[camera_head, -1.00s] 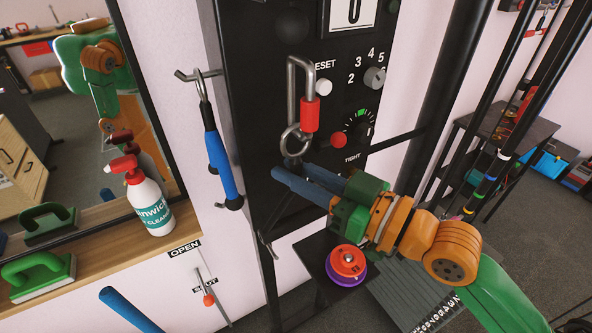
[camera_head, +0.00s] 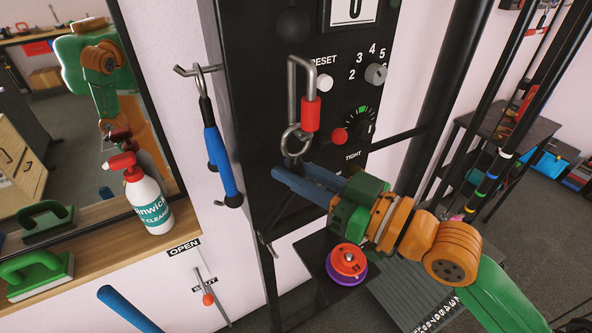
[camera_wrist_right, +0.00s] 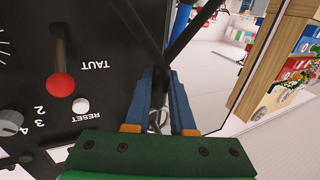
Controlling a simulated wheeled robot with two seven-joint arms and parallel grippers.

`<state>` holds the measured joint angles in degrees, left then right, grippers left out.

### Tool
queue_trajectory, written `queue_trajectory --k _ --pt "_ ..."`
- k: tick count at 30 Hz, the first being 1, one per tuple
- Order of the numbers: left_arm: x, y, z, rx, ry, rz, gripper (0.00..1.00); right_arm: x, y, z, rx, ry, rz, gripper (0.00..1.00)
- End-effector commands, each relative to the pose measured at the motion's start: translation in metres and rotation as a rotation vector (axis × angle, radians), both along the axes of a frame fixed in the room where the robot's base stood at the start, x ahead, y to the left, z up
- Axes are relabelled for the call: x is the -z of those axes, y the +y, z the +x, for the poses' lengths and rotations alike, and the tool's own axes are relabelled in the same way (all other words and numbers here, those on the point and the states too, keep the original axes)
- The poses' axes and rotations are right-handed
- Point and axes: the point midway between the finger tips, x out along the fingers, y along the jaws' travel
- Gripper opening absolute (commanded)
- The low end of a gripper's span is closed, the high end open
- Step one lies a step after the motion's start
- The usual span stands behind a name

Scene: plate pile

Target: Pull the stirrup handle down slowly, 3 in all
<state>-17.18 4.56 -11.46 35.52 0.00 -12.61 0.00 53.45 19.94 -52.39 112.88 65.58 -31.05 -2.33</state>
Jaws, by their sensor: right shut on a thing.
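My right gripper (camera_head: 284,180) has blue fingers shut on the stirrup handle (camera_head: 267,240), close under the metal ring at its top. The handle's dark frame hangs below the fingers; the gripper hides part of it. A steel shackle with a red sleeve (camera_head: 310,114) hangs just above, in front of the black machine panel (camera_head: 288,75). In the right wrist view, the dark frame (camera_wrist_right: 157,62) runs out between the blue fingers, with a metal ring near the palm. The panel's counter (camera_head: 354,10) appears to read 0. My left gripper is not in view.
A second handle with blue grips (camera_head: 222,165) hangs on a wall hook to the left. Red and purple discs (camera_head: 347,262) lie below my right gripper.

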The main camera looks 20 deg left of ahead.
Motion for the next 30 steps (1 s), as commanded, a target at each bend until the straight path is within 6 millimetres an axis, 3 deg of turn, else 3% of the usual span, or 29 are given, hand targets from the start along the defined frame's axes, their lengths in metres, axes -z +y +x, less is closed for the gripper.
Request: queue_trajectory --k 1,3,12,21,30 --pt "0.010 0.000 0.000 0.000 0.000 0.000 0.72 0.014 0.000 0.000 -0.001 0.004 -0.007 0.00" --pt "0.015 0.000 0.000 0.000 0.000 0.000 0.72 0.020 0.000 0.000 -0.001 0.005 -0.008 0.00" --pt "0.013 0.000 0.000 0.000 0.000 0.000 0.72 0.019 0.000 0.000 -0.001 0.006 -0.010 0.00" --pt "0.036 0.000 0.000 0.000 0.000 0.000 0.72 0.045 0.000 0.000 -0.001 0.007 -0.011 0.00" --pt "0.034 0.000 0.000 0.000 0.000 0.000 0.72 0.044 0.000 0.000 -0.001 0.006 -0.011 0.00"
